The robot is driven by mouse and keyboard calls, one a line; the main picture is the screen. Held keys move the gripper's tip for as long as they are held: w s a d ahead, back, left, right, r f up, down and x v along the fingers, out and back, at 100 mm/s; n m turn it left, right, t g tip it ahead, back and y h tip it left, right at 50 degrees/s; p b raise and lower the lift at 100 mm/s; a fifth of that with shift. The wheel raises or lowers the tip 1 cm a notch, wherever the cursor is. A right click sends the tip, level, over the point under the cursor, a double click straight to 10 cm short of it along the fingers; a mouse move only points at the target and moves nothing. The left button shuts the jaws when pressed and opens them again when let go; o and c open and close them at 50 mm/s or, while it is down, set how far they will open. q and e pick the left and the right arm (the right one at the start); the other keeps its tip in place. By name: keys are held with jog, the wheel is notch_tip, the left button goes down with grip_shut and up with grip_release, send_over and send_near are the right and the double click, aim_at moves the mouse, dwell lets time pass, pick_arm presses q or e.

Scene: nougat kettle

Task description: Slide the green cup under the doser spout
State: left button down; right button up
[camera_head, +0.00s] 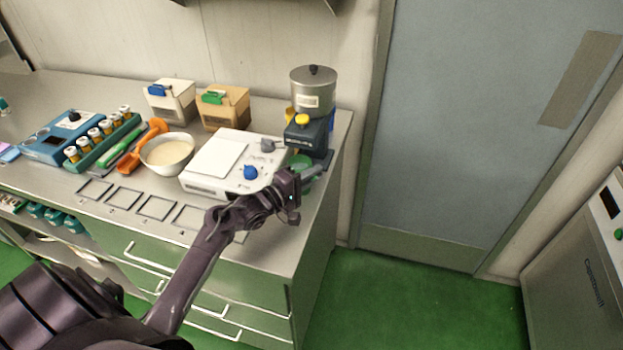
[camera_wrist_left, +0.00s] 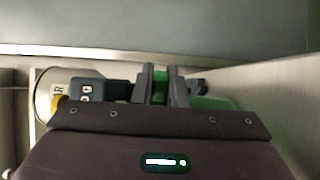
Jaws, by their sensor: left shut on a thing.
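The green cup (camera_head: 299,160) stands at the doser's front at the right end of the counter, partly hidden by my left gripper (camera_head: 310,175). In the left wrist view, green shows between the two fingers (camera_wrist_left: 162,86), and more of the green cup (camera_wrist_left: 210,103) shows right of them. My left gripper is shut on it. The doser (camera_head: 312,92) has a steel hopper, a dark body and a yellow button. It also shows at the left of the wrist view (camera_wrist_left: 55,88). The spout is not clear, so I cannot tell whether the cup is directly under it.
A white scale (camera_head: 205,182) with a blue knob stands left of the doser. A bowl of pale contents (camera_head: 167,152), an orange scoop (camera_head: 130,165), a rack of vials (camera_head: 105,140) and two boxes (camera_head: 224,108) stand farther left and back. The counter's right edge is close.

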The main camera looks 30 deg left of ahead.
pick_arm(q)
jog(key=shift+w+a+r+b, duration=0.1)
jog(key=shift+w+a+b, duration=0.1)
jog(key=shift+w, duration=0.3)
jog(key=shift+w+a+b, duration=0.1)
jog(key=shift+w+b, duration=0.1)
jog(key=shift+w, duration=0.3)
jog(key=shift+w, duration=0.2)
jog(key=shift+w+a+r+b, duration=0.1)
jog(key=shift+w+r+b, duration=0.1)
jog(key=shift+w+b, duration=0.65)
jog(key=shift+a, duration=0.15)
